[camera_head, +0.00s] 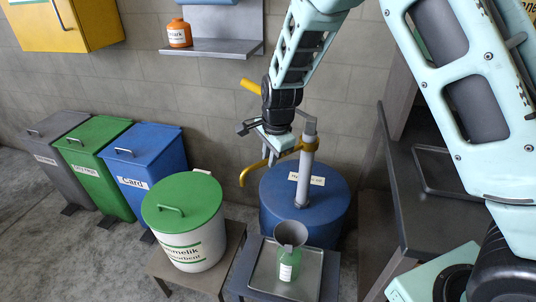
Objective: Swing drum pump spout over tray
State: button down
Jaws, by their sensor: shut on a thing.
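The yellow pump spout (254,167) curves left from the grey pump column (305,172) on the blue drum (332,212). Its tip hangs down left of the drum, beyond the tray's left side in the picture. My gripper (272,154) comes down from above and is shut on the spout, between the column and the tip. The fingers partly hide the spout there. The grey metal tray (312,284) lies on a low stand in front of the drum. A green bottle (289,265) with a grey funnel (290,233) in its mouth stands in the tray.
A yellow bar (251,87) shows behind my wrist. A white bin with a green lid (182,203) stands left of the tray. Grey, green and blue bins (150,165) line the wall. A wall shelf (212,47) holds an orange bottle. A dark bench (425,210) stands right.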

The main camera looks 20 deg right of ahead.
jog(key=s+d+n+g+y+b, duration=0.1)
jog(key=s+d+n+b, duration=0.1)
jog(key=s+d+n, duration=0.4)
jog(key=shift+s+d+n, duration=0.15)
jog(key=shift+s+n, duration=0.75)
jog(key=shift+s, duration=0.1)
jog(key=c, duration=1.4)
grip_release()
jog(key=shift+o, duration=0.2)
notch_tip(320, 180, up, 17)
jog(key=s+d, duration=0.2)
jog(key=d, duration=0.1)
jog(key=shift+p, duration=0.35)
jog(key=shift+a, duration=0.1)
